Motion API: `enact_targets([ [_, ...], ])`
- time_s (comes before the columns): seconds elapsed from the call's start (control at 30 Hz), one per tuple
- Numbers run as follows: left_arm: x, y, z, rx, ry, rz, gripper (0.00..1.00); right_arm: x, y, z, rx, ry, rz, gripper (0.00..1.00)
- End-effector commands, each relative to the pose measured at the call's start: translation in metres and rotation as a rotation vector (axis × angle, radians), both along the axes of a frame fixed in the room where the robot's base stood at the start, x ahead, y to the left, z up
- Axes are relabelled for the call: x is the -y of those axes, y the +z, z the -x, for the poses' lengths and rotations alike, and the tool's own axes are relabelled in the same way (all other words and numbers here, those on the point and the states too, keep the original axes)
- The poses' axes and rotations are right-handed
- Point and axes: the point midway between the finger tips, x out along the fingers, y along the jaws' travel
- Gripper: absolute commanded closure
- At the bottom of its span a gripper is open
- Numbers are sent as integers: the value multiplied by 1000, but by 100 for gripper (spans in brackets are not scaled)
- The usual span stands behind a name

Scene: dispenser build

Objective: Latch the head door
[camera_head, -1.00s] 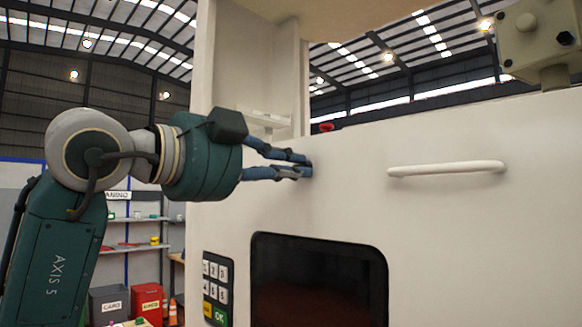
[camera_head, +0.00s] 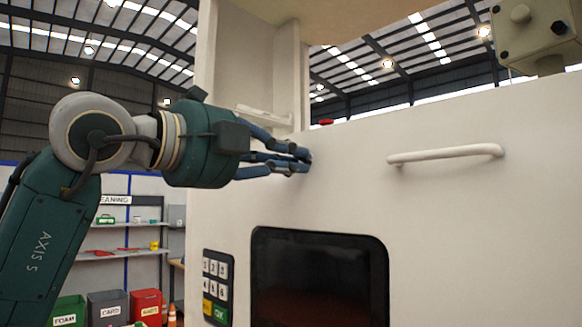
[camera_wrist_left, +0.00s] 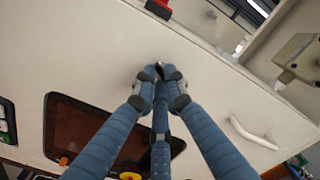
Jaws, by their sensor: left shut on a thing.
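The head door (camera_head: 450,230) is the broad cream panel in the head view, with a white bar handle (camera_head: 445,155) on its right part. It looks closed, though its edges cannot be made out clearly. My left gripper (camera_head: 305,160) reaches in from the left, its blue fingers drawn together against the panel's upper left part. In the left wrist view the fingertips (camera_wrist_left: 160,78) close around a small dark piece, the latch (camera_wrist_left: 158,68), which they mostly hide. The handle also shows in the wrist view (camera_wrist_left: 253,133), apart from the fingers. My right gripper is in neither view.
A dark screen (camera_head: 320,280) and a keypad (camera_head: 217,285) sit below the gripper. A red part (camera_head: 326,122) shows at the panel's top edge. A greenish box (camera_head: 537,35) stands at upper right. Shelves (camera_head: 125,222) and bins (camera_head: 108,308) are behind on the left.

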Motion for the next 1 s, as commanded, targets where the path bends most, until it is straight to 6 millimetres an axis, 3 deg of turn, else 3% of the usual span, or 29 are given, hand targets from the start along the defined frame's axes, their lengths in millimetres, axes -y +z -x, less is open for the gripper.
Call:
enact_targets([
  [1.0,-1,1,-2,638,0,-644,100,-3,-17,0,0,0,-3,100],
])
